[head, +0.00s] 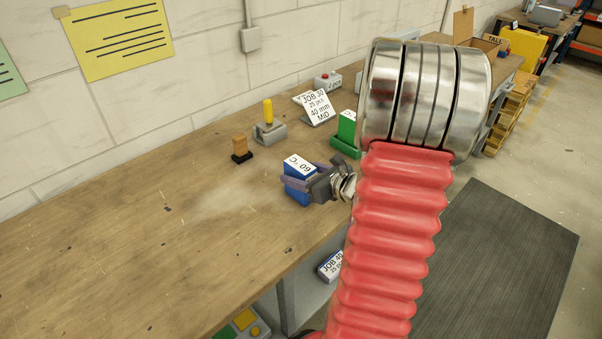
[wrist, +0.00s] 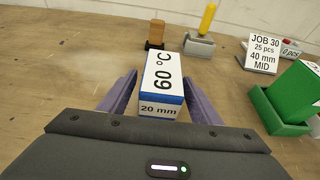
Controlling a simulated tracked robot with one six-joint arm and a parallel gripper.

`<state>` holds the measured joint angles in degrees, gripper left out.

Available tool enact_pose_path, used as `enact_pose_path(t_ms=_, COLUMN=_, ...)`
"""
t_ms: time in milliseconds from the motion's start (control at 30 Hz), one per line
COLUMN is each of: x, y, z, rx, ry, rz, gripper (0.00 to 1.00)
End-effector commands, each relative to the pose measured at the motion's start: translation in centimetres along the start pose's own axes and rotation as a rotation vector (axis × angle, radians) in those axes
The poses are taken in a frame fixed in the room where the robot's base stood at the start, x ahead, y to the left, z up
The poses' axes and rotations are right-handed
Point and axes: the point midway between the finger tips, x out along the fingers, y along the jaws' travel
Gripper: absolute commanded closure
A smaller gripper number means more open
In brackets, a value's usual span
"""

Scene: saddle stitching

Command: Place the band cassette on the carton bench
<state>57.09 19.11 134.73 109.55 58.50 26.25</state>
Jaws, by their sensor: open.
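A blue block with a white top (head: 298,165), marked "60 °C", stands on the wooden workbench (head: 130,240); it may be the band cassette. In the wrist view, the same block (wrist: 165,85) also shows "20 mm" on its near face. My gripper (head: 297,181) is open at the block, with one purple finger on each side. In the wrist view the fingers (wrist: 162,92) flank the block; I cannot tell whether they touch it.
A green block (head: 346,130) in a green holder stands right of the blue block. A "JOB 30" sign (head: 316,107), a yellow-handled tool (head: 268,115) and a small wooden stamp-like piece (head: 240,146) stand behind. The left workbench top is clear. A dark mat (head: 500,260) lies on the floor.

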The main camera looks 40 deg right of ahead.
Motion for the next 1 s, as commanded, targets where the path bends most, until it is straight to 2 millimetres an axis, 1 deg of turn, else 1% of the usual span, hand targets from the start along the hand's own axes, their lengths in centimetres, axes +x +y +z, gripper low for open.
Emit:
enact_pose_path(t_ms=200, x=-0.2, y=0.0, z=0.2, rx=-0.001, ry=-0.001, rz=-0.001, gripper=0.42)
enact_pose_path(t_ms=367, x=-1.5, y=-0.1, z=0.2, rx=0.0, ry=0.0, rz=-0.003, gripper=0.42)
enact_pose_path(t_ms=700, x=-6.3, y=-0.1, z=0.2, rx=0.0, ry=-0.001, rz=-0.005, gripper=0.42)
enact_pose_path(t_ms=1000, x=-10.3, y=-0.1, z=0.2, rx=-0.001, ry=-0.001, rz=-0.004, gripper=0.42)
